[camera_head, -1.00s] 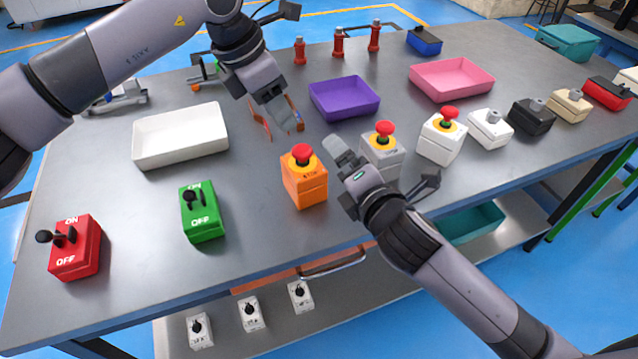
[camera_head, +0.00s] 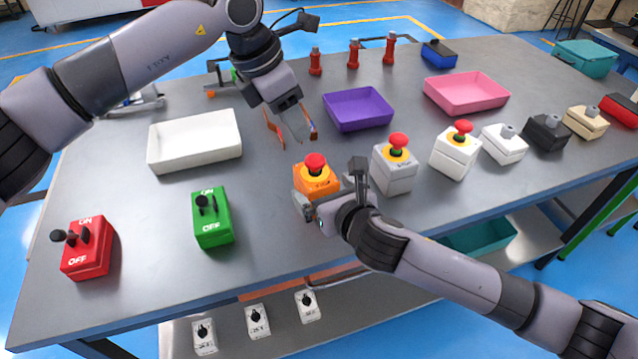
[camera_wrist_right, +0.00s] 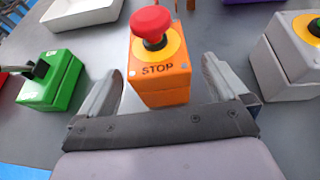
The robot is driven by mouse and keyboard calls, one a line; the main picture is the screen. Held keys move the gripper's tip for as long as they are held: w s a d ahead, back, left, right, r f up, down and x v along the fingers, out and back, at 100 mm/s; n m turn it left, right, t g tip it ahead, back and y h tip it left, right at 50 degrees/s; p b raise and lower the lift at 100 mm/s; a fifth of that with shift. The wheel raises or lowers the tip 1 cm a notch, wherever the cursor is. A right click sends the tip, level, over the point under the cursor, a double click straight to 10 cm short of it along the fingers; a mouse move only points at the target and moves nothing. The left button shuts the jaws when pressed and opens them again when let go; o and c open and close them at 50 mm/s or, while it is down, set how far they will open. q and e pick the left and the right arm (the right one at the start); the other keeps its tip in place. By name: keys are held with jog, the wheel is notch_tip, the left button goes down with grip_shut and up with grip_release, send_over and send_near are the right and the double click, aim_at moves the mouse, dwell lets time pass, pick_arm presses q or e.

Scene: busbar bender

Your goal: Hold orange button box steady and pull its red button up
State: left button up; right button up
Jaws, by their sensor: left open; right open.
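The orange button box (camera_head: 318,183) stands upright on the table, with a red mushroom button (camera_head: 315,163) on a yellow ring on top. In the right wrist view the box (camera_wrist_right: 160,83) and its red button (camera_wrist_right: 150,23) sit between and just beyond the spread fingers of my right gripper (camera_wrist_right: 168,88). In the head view my right gripper (camera_head: 332,192) is at the box's front side and partly hides it. A firm touch cannot be seen. My left gripper (camera_head: 291,129) is open and empty, behind and above the box, pointing down.
A grey button box (camera_head: 394,176) stands close on the right, with a white one (camera_head: 455,157) beyond it. A green switch box (camera_head: 212,222) and a red switch box (camera_head: 88,252) are on the left. White (camera_head: 195,157) and purple (camera_head: 358,123) trays lie behind.

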aim_at(316, 183)
jog(key=shift+x, duration=2.45)
